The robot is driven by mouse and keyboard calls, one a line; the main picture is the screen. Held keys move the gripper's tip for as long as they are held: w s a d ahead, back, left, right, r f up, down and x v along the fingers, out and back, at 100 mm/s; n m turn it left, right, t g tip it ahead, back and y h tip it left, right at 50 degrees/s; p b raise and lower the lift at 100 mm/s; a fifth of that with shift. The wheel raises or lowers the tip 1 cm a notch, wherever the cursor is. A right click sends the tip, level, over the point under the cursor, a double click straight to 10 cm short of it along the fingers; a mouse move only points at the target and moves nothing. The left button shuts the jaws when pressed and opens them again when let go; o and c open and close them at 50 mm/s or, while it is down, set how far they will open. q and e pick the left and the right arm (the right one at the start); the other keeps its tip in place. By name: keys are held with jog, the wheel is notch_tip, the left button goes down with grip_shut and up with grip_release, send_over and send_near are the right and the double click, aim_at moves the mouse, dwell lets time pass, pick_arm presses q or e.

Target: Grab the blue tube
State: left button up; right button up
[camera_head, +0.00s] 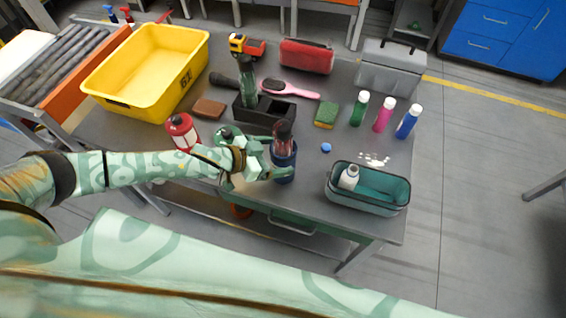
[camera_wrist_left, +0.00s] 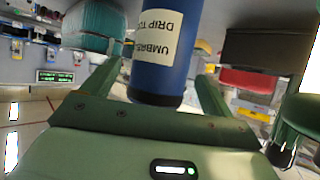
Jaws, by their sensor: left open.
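The blue tube (camera_head: 284,167) stands upright near the front of the grey table, with a dark reddish object (camera_head: 283,135) sticking out of its top. In the left wrist view the tube (camera_wrist_left: 172,50) carries a white label, upside down, with words like "DRIP TU". My left gripper (camera_head: 272,160) is right at the tube, coming from its left. In the left wrist view the open fingers (camera_wrist_left: 158,75) stand on either side of the tube. I cannot tell whether either finger touches it. My right gripper is in neither view.
A red-and-white container (camera_head: 181,131) stands left of my left gripper. A black caddy (camera_head: 262,114) with a green bottle (camera_head: 248,80) stands behind the tube. A teal bin (camera_head: 372,204) is to the right. A yellow tub (camera_head: 130,95) is at back left. A small blue object (camera_head: 326,147) lies nearby.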

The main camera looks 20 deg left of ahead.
pick_arm(q)
jog(key=x, duration=0.3)
jog(key=shift+s, duration=0.1)
jog(key=shift+r, duration=0.1)
jog(key=c, duration=1.2)
